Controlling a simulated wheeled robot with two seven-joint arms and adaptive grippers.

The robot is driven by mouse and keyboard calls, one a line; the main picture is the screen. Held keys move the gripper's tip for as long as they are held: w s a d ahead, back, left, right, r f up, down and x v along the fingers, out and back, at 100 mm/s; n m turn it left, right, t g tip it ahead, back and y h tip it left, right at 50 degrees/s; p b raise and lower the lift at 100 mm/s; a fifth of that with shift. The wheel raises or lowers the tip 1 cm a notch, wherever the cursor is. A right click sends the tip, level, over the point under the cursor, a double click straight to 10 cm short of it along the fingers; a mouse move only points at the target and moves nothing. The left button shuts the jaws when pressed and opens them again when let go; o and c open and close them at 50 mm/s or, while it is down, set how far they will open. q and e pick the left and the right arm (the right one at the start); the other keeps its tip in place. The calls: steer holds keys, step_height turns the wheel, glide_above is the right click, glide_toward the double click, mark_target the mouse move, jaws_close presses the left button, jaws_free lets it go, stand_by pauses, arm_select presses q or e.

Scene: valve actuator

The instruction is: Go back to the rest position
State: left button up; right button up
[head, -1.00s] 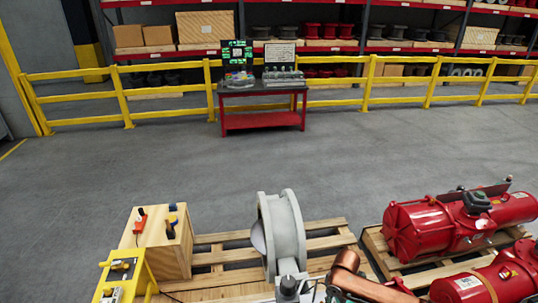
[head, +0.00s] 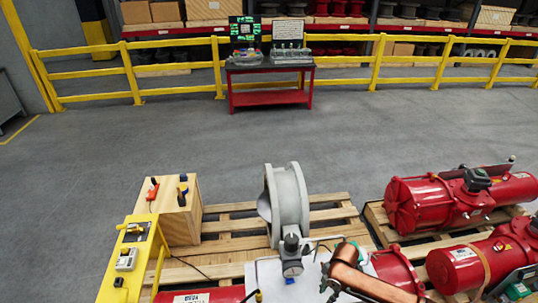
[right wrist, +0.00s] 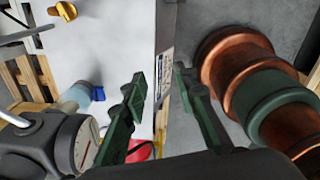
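My right gripper (right wrist: 160,80) shows in the right wrist view as two dark green fingers. They stand apart with nothing held between them. A copper and green rounded piece (right wrist: 250,80) fills the right side of that view; a copper arm piece also shows at the bottom of the head view. My left gripper is in neither view. A grey valve body (head: 288,198) stands upright on a wooden pallet (head: 225,238). A gauge (head: 291,267) is in front of it, and a gauge (right wrist: 85,145) shows at lower left in the wrist view.
Red actuators (head: 430,205) lie on pallets at right. A wooden box (head: 185,225) with hand tools and a yellow stand (head: 128,265) are at left. A red table (head: 268,98) stands by a yellow railing (head: 420,62). The floor (head: 300,130) between is clear.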

steer(key=s+a+f+m+t+y, duration=0.2)
steer(key=s+a+m+y, duration=0.1)
steer(key=s+a+m, duration=0.6)
steer(key=s+d+r+m+t+h, duration=0.1)
steer(key=s+d+m+h, duration=0.1)
steer(key=s+d+m, duration=0.65)
steer(key=s+d+r+m+t+h, duration=0.1)
steer(key=s+d+m+h, duration=0.3)
steer(key=s+d, duration=0.8)
step_height(320, 180, down, 33)
steer(key=g+y+b, duration=0.2)
steer(key=b, duration=0.1)
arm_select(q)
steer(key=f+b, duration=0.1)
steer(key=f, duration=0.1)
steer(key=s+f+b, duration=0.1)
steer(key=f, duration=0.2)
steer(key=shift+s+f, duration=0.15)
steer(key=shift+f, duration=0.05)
arm_select(e)
steer(key=s+f+g, duration=0.1)
steer(key=s+f, duration=1.8)
steer(key=f, duration=0.1)
steer(key=shift+d+f, duration=0.15)
steer(key=shift+d, duration=0.15)
